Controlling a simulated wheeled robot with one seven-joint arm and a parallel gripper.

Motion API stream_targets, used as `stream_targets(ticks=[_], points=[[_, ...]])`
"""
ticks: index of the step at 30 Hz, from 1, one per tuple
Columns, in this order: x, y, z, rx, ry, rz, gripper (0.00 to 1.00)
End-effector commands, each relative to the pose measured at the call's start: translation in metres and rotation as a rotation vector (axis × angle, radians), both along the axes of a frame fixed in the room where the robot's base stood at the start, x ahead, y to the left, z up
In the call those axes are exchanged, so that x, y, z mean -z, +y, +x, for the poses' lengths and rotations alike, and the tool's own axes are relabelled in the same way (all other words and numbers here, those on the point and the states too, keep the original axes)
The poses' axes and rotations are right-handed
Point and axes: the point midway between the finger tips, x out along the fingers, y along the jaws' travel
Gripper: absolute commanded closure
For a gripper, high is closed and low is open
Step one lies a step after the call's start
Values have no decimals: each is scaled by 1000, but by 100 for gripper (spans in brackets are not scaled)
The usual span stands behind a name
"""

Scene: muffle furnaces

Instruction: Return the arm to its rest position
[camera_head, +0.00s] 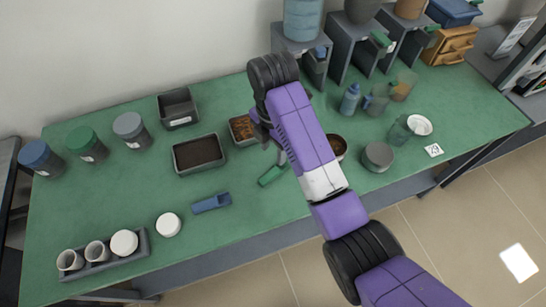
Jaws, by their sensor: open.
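My purple and black arm reaches in from the lower right over the green bench (110,210). Its far joint is bent over the back of the bench, and the end of the arm points down behind my forearm. My gripper (280,156) shows only in part there, mostly hidden by the forearm link. It is open, and I see nothing held in it. A green scoop (271,175) lies just below it; I cannot tell whether they touch.
A dark tray (199,154) and a box of brown material (242,130) are left of my arm. A blue scoop (211,203) and crucible rack (103,256) lie at front left. Jars, bottles and grey stands (350,40) fill the right. The floor in front is clear.

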Motion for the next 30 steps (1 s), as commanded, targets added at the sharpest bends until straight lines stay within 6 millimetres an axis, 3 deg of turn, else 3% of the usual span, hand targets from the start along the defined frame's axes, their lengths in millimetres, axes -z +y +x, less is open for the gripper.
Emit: stream_targets(ticks=[1, 5, 25, 28, 30], points=[[-10, 0, 0, 0, -1, 0, 54], [-15, 0, 0, 1, 0, 0, 54], [-15, 0, 1, 33, -4, 2, 54], [-16, 8, 18, 134, -70, 36, 54], [-25, 18, 41, 235, -169, 95, 54]])
